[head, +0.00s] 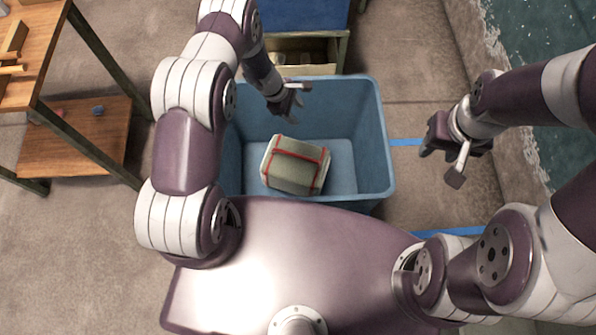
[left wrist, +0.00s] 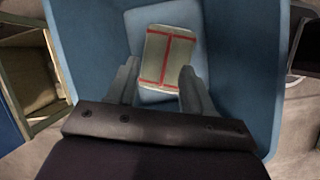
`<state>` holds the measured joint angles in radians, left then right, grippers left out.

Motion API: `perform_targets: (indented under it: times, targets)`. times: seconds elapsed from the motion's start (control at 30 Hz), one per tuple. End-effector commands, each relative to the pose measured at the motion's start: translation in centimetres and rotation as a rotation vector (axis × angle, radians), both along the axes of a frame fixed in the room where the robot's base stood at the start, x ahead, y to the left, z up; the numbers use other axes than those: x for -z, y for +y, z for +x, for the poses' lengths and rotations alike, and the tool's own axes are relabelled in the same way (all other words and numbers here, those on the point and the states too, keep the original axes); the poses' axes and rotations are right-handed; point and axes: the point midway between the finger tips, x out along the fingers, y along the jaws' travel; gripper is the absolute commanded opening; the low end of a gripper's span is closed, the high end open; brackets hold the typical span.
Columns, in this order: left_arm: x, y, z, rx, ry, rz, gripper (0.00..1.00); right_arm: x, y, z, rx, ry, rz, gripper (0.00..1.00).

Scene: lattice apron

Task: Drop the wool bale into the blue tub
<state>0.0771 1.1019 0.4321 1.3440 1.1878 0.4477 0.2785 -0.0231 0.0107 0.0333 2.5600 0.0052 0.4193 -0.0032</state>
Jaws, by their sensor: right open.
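The wool bale (head: 296,165) is a pale grey-green block with red straps. It lies inside the blue tub (head: 376,140), tilted a little, on or near the tub's floor. My left gripper (head: 289,108) is over the far part of the tub, apart from the bale. In the left wrist view, its two fingers (left wrist: 157,88) are spread with nothing held between them, and the bale (left wrist: 168,55) shows beyond their tips, inside the tub (left wrist: 238,60). My right gripper (head: 440,165) is open and empty, to the right of the tub.
A wooden shelf unit (head: 75,150) stands at the left. A cabinet with an open compartment (head: 305,50) and a blue top stands behind the tub. Blue tape lines (head: 405,142) mark the floor at the right, near a rough edge beside dark water.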

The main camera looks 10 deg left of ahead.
Motion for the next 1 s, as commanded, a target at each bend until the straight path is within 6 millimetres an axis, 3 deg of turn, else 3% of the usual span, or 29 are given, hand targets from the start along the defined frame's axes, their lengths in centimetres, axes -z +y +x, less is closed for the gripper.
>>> perform_targets:
  times: [0.23,0.7,1.0]
  targets:
    - [-0.8,0.4,-0.2,-0.001,0.001,0.001,0.51,0.2,0.0,0.0,0.000,0.000,0.000,0.43]
    - [-9.8,4.3,-1.1,-0.001,-0.002,0.001,0.51,0.7,0.0,0.0,0.000,0.000,0.000,0.43]
    - [-11.6,5.0,-1.4,0.000,0.001,0.000,0.51,0.7,0.0,0.0,0.000,0.000,0.000,0.43]
